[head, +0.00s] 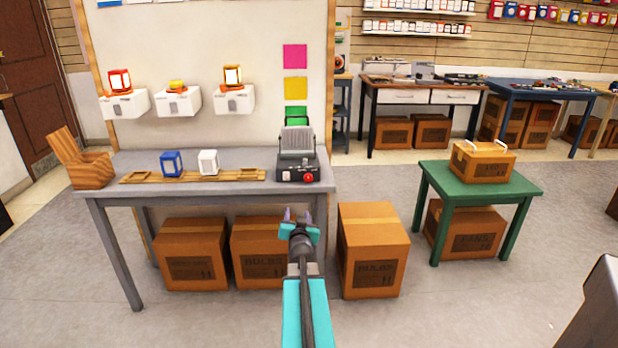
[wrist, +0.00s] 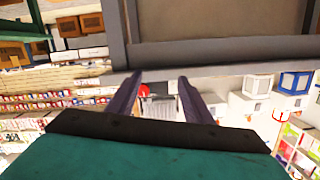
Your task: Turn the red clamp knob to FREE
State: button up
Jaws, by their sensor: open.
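The red clamp knob (head: 308,177) is on the front right of a dark device (head: 298,160) at the right end of the grey table. Any FREE marking is too small to read. My gripper (head: 299,214) is open and empty, in front of the table's front edge and below the knob in the head view. Its two purple fingers (wrist: 160,96) are apart and point toward the table in the wrist view.
The grey table (head: 225,157) also holds a wooden rail (head: 135,178) with a blue lantern (head: 172,164) and a white lantern (head: 208,162). Cardboard boxes (head: 374,258) stand under and beside it.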

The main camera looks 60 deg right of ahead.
jog(key=h, duration=0.2)
send_near(308, 178)
jog(key=s+d+v, duration=0.1)
jog(key=v, duration=0.4)
jog(key=shift+w+a+t, duration=0.1)
jog(key=shift+a+t, duration=0.15)
jog(key=shift+t, duration=0.05)
jog(key=shift+w+d, duration=0.1)
jog(key=shift+x, duration=6.75)
jog(key=shift+w+f, duration=0.1)
jog(key=shift+f, duration=0.05)
